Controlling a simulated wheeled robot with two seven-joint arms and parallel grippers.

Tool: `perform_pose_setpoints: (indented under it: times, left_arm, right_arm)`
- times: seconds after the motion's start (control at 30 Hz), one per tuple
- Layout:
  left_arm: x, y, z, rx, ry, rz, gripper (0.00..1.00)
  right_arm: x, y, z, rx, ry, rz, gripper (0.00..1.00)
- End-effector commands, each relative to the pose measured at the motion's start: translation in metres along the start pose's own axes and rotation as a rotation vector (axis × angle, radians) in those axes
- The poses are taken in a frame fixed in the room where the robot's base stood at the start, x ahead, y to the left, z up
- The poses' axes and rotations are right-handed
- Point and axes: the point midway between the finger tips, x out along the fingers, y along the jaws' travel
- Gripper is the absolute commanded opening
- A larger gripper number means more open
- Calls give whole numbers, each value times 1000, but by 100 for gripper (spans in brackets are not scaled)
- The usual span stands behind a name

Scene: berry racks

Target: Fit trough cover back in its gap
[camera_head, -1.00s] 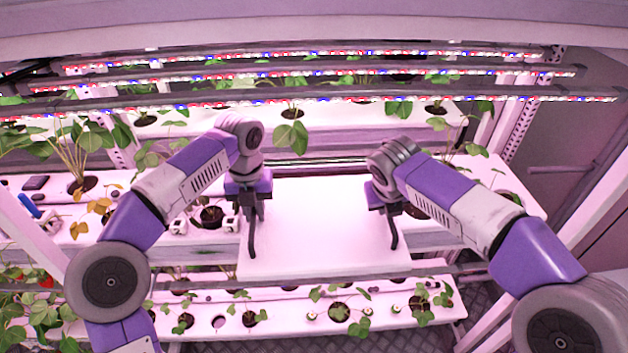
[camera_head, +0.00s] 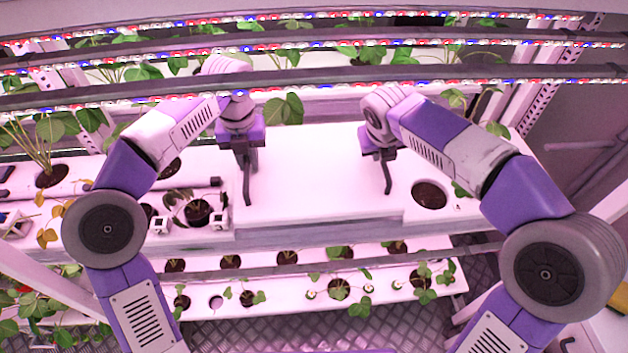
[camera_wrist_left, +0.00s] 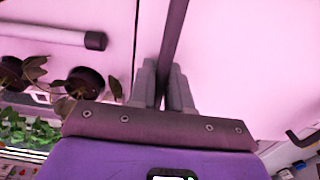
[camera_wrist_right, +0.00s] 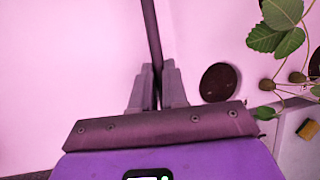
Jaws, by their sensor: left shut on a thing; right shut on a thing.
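The trough cover (camera_head: 312,170) is a plain white panel with a dark handle near each side. It lies level between the planted trough sections, over its gap. In the left wrist view a thin straight seam runs beside the cover (camera_wrist_left: 245,60). Its front edge shows a small step at the right, and I cannot tell whether it is fully seated. My left gripper (camera_head: 247,160) is shut on the left handle (camera_wrist_left: 173,40). My right gripper (camera_head: 384,158) is shut on the right handle (camera_wrist_right: 151,35). The cover's far edge is partly hard to make out.
A planting hole (camera_head: 429,195) lies right of the cover. A potted seedling (camera_head: 198,210) and a dark-ended tube (camera_head: 205,182) lie left of it. A lower planted trough (camera_head: 400,290) runs in front. LED bars (camera_head: 330,90) cross above the arms.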

Motion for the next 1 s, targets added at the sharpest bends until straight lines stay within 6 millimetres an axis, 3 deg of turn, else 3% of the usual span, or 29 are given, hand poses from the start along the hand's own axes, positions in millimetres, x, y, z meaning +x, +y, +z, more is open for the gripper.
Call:
perform_pose_setpoints:
  times: [0.37, 1.0]
  left_arm:
    - [10, 0, 0, 1, -1, -1, 0]
    - [43, 0, 0, 1, -1, -1, 0]
  right_arm:
    - [9, 2, -3, -1, -1, 1, 0]
    - [39, 9, -16, -1, -1, 1, 0]
